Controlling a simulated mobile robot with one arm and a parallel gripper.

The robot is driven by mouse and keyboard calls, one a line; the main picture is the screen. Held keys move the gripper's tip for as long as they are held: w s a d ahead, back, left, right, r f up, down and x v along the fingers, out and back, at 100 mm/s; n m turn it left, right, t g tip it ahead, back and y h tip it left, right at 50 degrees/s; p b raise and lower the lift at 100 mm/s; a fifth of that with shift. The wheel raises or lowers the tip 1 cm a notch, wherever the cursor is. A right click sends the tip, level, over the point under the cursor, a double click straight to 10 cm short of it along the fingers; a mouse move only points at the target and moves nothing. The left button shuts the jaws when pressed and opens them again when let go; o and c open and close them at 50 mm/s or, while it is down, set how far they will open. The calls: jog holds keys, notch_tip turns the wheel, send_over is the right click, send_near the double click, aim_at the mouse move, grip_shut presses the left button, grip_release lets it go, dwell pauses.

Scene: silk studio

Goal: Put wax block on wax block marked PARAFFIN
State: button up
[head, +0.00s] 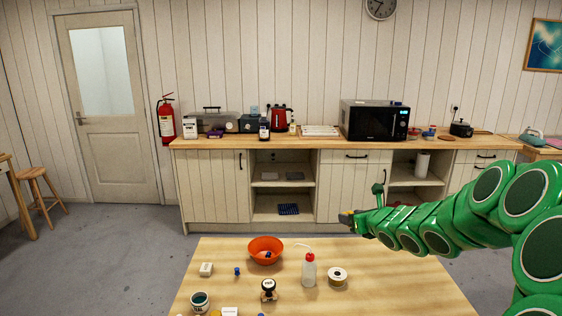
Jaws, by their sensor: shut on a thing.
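My green arm reaches in from the right, and my gripper (352,218) is held above the far right part of the wooden table (420,275). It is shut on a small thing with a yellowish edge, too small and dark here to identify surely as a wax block. A small whitish block (206,269) lies on the table at the left. Another pale block (230,312) is cut off by the bottom edge of the picture. I cannot read PARAFFIN on either one. My gripper is apart from both, higher and to the right.
An orange bowl (266,250), a red-capped wash bottle (309,270), a tape roll (338,277), a stamp (268,289) and a dark jar (200,302) stand on the table. The table's right side looks clear. A counter (345,148) with a microwave (374,120) runs along the back wall.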

jog(key=shift+w+d+r+m+h, duration=0.2)
jog(key=shift+d+r+m+h, duration=0.1)
jog(key=shift+d+r, duration=0.1)
jog(key=shift+f, duration=0.1)
notch_tip(320, 180, down, 11)
jog(key=a+n+g+y, duration=0.1)
jog(key=a+n+y, duration=0.2)
jog(key=n+g+y, duration=0.2)
jog(key=n, duration=0.1)
send_over(326, 304)
notch_tip(326, 304, down, 10)
jog(key=shift+s+f, duration=0.1)
jog(key=shift+f, duration=3.85)
jog(key=shift+f, duration=0.1)
jog(key=o, duration=1)
jog(key=shift+o, duration=0.2)
jog(key=shift+y, duration=0.3)
